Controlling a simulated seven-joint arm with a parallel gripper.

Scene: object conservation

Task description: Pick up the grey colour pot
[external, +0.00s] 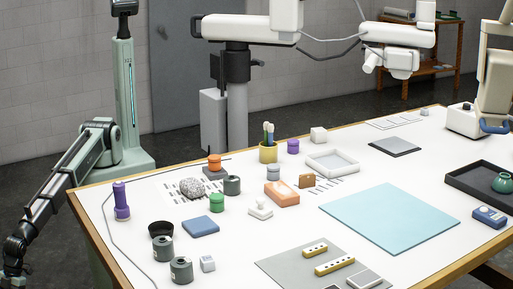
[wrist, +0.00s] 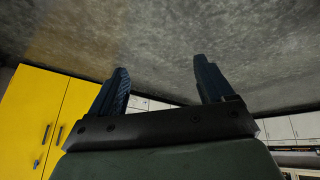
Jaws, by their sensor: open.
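Several small pots stand on the white table in the external view. A dark grey pot (external: 232,185) stands upright to the right of a speckled grey stone. Two larger grey pots with pale labels, one (external: 163,249) behind the other (external: 181,270), stand near the front left. I cannot tell which of these is the grey colour pot. My gripper (wrist: 161,64) is open and empty in the wrist view, its two dark fingers spread before a grey surface. No pot shows there. In the external view my arm hangs down off the table's left side, and its end is not clear.
A thin cable runs along the table's left edge. A pale blue mat (external: 390,218) lies bare at right.

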